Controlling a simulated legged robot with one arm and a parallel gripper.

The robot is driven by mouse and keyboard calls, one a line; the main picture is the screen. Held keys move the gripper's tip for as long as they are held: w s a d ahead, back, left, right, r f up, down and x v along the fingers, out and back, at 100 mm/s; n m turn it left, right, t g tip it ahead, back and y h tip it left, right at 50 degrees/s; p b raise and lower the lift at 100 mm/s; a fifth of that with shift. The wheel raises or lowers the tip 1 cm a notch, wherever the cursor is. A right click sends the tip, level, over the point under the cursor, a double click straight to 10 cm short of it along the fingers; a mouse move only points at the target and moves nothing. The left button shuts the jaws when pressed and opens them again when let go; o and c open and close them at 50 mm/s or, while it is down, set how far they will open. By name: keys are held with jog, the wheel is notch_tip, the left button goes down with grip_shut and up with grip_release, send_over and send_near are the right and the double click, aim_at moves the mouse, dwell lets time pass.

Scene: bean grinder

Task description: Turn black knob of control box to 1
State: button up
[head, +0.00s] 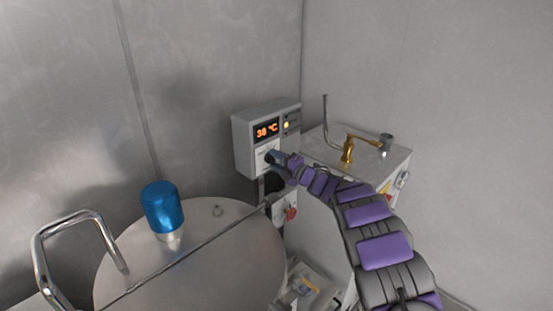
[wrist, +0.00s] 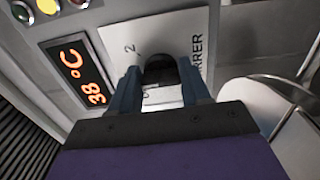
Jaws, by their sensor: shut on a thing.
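The grey control box (head: 243,149) is mounted on the wall in the middle of the head view, with an orange display (head: 267,130) that looks like 38 °C. In the wrist view the display (wrist: 82,75) appears turned on its side at the left. The black knob (wrist: 160,68) is on a white label plate (wrist: 185,27) marked "2" and partly readable "...RRER". My gripper (wrist: 161,88) is shut on the black knob, with one finger on each side. The knob's lower part and any "1" mark are hidden or unreadable, so I cannot tell its setting.
A large round steel lid (head: 200,262) with a blue cap (head: 163,208) lies at the left. A red knob (head: 291,213) is below the control box. A white cabinet with a brass tap (head: 348,150) stands at the right, close to my arm.

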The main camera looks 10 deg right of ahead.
jog(key=shift+f, duration=0.35)
jog(key=o, duration=0.8)
jog(key=shift+c, duration=0.2)
jog(key=o, duration=0.3)
jog(key=shift+w+d+r, duration=0.1)
jog(key=shift+d+r, duration=0.05)
jog(key=shift+d, duration=0.1)
jog(key=v, duration=1.7)
jog(key=shift+d, duration=0.1)
